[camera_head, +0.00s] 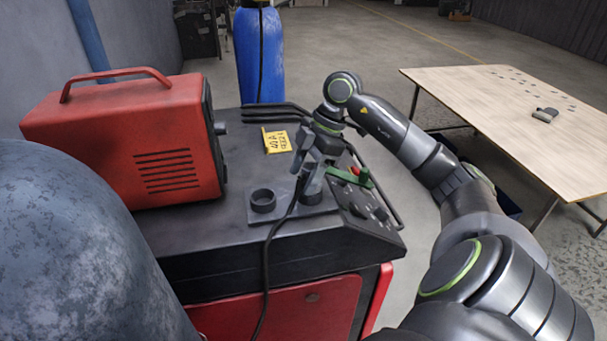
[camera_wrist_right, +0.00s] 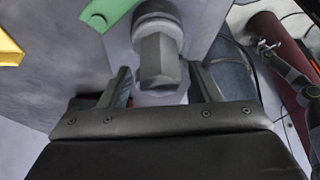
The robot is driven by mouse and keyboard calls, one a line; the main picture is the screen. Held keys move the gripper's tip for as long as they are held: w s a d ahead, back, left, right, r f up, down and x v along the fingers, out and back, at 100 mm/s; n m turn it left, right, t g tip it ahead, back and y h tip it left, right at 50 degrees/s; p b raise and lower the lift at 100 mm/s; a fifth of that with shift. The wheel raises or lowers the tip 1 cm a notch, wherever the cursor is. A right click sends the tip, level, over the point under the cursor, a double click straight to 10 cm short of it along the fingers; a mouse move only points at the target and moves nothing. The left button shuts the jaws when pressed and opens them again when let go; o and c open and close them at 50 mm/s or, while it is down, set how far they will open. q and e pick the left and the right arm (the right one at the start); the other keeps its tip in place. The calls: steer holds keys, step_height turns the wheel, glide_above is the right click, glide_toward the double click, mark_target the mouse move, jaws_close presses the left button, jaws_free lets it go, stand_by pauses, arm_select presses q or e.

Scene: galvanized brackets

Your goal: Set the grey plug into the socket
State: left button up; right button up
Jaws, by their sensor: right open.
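The grey plug (camera_head: 313,184) stands, slightly tilted, on a grey plate on top of the cart, with a black cable running down from near it. In the right wrist view the plug (camera_wrist_right: 160,58) has a blocky end and meets a round collar (camera_wrist_right: 156,20). I cannot tell how deep it sits there. My right gripper (camera_head: 306,164) is just above the plug. In the wrist view its open fingers (camera_wrist_right: 165,88) stand on either side of the plug's near end, with gaps. A black ring-shaped socket (camera_head: 262,200) on the plate, left of the plug, looks empty. My left gripper is out of view.
A red machine (camera_head: 135,140) stands on the cart at left, with a yellow tag (camera_head: 277,142) nearby. A green piece (camera_head: 349,176) and a control panel (camera_head: 368,212) lie right of the plug. A large mottled grey cylinder (camera_head: 80,250) fills the left foreground. A wooden table (camera_head: 510,120) stands at right.

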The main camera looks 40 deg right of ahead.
steer(key=b+v, duration=0.1)
steer(key=v, duration=1.6)
steer(key=shift+s, duration=0.15)
